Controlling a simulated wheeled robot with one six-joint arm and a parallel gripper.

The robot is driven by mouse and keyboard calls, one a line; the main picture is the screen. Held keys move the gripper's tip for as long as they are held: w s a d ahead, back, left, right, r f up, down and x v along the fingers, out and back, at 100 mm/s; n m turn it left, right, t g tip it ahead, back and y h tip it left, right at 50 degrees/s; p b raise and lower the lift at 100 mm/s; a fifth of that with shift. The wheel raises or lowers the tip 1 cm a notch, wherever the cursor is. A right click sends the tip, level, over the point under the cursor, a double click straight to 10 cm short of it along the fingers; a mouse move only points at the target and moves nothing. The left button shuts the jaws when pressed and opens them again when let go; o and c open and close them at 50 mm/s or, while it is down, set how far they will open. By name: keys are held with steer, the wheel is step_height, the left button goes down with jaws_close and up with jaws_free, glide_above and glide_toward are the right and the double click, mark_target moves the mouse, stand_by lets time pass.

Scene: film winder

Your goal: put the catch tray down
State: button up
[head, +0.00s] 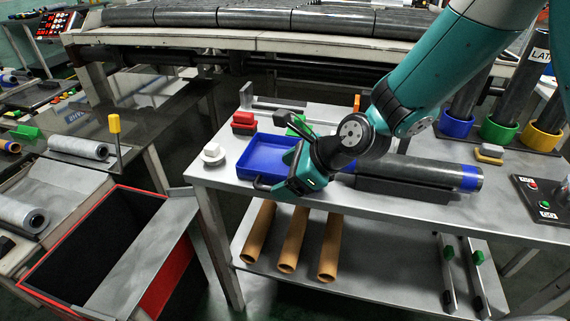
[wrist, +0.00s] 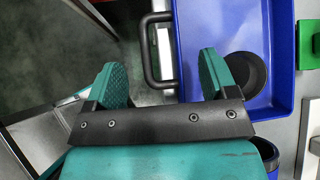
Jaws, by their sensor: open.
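The catch tray is a shallow blue tray (head: 262,158) resting on the grey bench top, near its front left corner. Its black handle (head: 261,185) points toward the bench's front edge. In the wrist view the tray (wrist: 225,22) fills the upper right, with a dark round disc (wrist: 243,73) on its floor. My gripper (head: 290,180) is at the tray's front right. In the wrist view my gripper (wrist: 160,65) is open, and the handle (wrist: 148,50) appears between its two green fingers, with no visible contact. The right finger overlaps the tray in the picture.
A white knob-like part (head: 212,154) stands left of the tray, and a red block (head: 243,120) behind it. A dark roll (head: 425,170) lies in a cradle to the right. Brown tubes (head: 293,240) lie on the lower shelf. A red-rimmed bin (head: 70,225) stands lower left.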

mark_target(273, 181)
steer(key=x, duration=0.5)
steer(key=c, duration=1.3)
